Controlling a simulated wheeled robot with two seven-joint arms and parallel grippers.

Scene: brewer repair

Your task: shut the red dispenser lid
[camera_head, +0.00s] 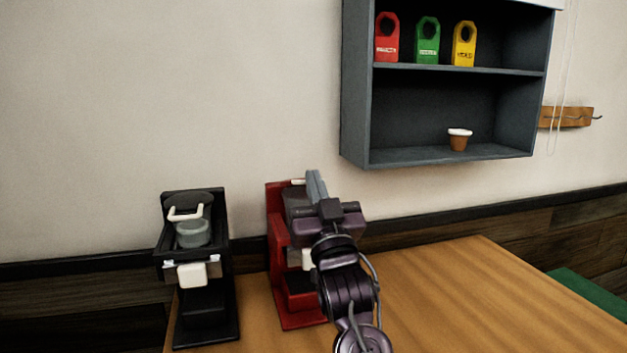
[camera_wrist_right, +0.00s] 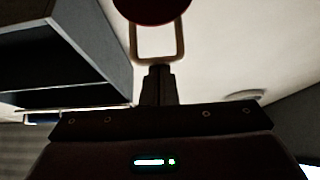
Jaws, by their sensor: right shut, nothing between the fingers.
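The red dispenser (camera_head: 277,235) stands on the wooden table, partly hidden behind my right arm. My right gripper (camera_head: 315,182) is at the top of it, with its fingers together and empty. In the right wrist view, the dark red round lid (camera_wrist_right: 152,8) shows at the top edge, with a pale loop handle (camera_wrist_right: 181,42) below it. The fingertips (camera_wrist_right: 160,72) are just below the loop; I cannot tell whether they touch it. The lid's tilt is mostly hidden in the head view, where only a bit of pale handle (camera_head: 298,182) shows. My left gripper is not in view.
A black dispenser (camera_head: 221,300) stands to the left, its dark lid (camera_head: 184,197) raised over a grey container (camera_head: 193,234). A grey wall shelf (camera_head: 355,100) holds red, green and yellow packs and a small pot. The table's right side (camera_head: 470,300) is clear.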

